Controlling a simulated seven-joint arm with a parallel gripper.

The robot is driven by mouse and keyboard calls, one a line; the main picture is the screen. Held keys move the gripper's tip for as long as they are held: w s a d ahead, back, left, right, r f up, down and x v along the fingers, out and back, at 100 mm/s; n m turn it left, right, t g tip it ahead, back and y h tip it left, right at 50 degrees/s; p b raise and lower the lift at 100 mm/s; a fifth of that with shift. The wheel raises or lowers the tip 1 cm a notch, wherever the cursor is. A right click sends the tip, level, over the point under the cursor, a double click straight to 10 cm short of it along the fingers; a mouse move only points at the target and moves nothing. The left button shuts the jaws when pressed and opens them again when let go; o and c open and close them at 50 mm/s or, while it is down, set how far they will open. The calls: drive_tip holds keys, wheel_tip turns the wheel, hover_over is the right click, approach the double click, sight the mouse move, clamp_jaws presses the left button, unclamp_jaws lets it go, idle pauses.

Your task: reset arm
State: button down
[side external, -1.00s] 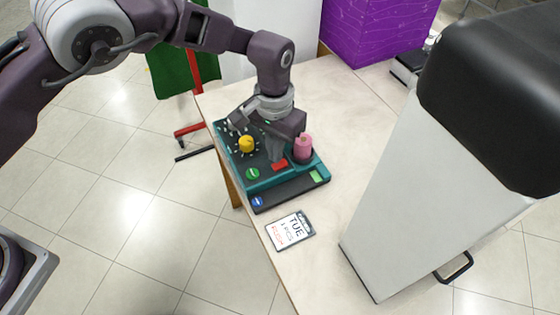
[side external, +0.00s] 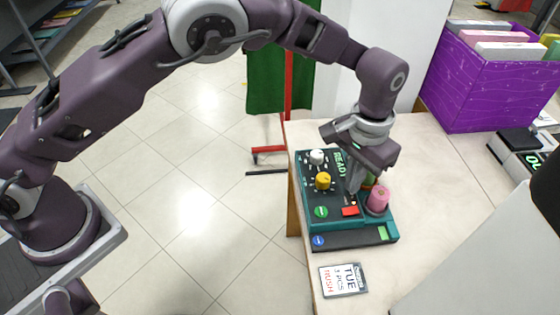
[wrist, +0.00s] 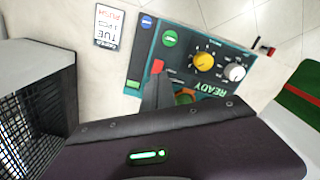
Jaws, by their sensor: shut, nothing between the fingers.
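My gripper (side external: 354,184) is shut and empty, pointing down over the teal control panel (side external: 318,232). Its fingertips are just above or beside the red switch (side external: 350,211); I cannot tell if they touch it. In the wrist view the fingers (wrist: 158,92) show close to the red switch (wrist: 157,66). The panel has a yellow knob (side external: 323,181), a white knob (side external: 317,157), a green button (side external: 320,212), a blue button (side external: 318,240) and a pink cylinder (side external: 378,199). A display reads READY (wrist: 207,89). Part of the panel is hidden behind my gripper.
A tag reading TUE, 3 PCS, RUSH (side external: 343,280) lies on the table (side external: 440,190) in front of the panel. A purple bin (side external: 480,90) of folders stands at the back right. A grey-white block (side external: 480,270) is at the lower right. A green cloth (side external: 280,80) hangs behind.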

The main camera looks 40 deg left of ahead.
drive_tip(key=s+a+r+n+t+h, duration=0.1)
drive_tip(key=s+a+r, duration=0.3)
drive_tip(key=a+r, duration=0.55)
drive_tip(key=s+a+r+n+t+h, duration=0.1)
drive_tip(key=s+a+r, duration=0.35)
drive_tip(key=r, duration=0.75)
drive_tip(key=s+a+t+y, duration=0.1)
drive_tip(key=s+a, duration=0.5)
drive_tip(key=s, duration=0.3)
drive_tip(key=s+a+n+t+y, duration=0.1)
drive_tip(key=s+a+t, duration=0.1)
drive_tip(key=s+a, duration=0.4)
drive_tip(key=s, duration=0.4)
drive_tip(key=shift+t, duration=0.3)
